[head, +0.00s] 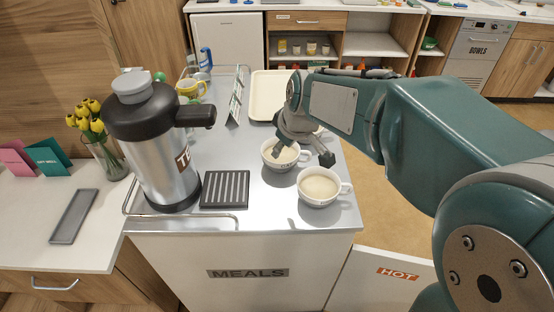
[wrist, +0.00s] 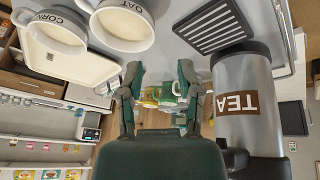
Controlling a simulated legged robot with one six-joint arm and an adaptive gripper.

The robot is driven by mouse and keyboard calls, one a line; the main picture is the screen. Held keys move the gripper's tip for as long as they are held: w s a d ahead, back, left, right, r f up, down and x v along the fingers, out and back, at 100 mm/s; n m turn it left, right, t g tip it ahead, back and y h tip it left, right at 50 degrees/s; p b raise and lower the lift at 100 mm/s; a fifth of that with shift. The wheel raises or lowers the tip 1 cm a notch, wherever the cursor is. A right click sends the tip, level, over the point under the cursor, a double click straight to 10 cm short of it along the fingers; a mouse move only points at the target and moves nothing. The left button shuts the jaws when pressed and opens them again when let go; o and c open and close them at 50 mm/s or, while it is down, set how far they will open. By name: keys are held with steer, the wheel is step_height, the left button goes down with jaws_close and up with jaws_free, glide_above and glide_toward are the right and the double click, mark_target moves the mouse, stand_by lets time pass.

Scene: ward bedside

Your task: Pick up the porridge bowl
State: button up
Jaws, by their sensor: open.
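Two white handled bowls stand on the metal top of the meal trolley in the head view. The nearer bowl (head: 319,189) is upright and full of pale food. The farther bowl (head: 272,158) also holds pale food and is partly covered by my gripper (head: 306,152). My gripper is open and low over the farther bowl, with no grip on it visible.
A steel TEA urn (head: 161,160) and a dark slotted drip tray (head: 225,190) stand left of the bowls. A cream tray (head: 268,97) lies behind, with a yellow mug (head: 190,88) at back left. Low rails edge part of the trolley.

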steer(key=w+f, duration=0.2)
steer(key=w, duration=0.2)
glide_above(269, 160)
steer(key=s+d, duration=0.2)
step_height(269, 160, down, 4)
steer(key=shift+n, duration=0.4)
steer(key=shift+a+x, duration=0.15)
steer(key=shift+x, duration=1.4)
steer(key=shift+a+x, duration=0.15)
steer(key=shift+x, duration=1.4)
steer(key=shift+s, duration=0.1)
jaws_close()
steer(key=shift+r, duration=0.1)
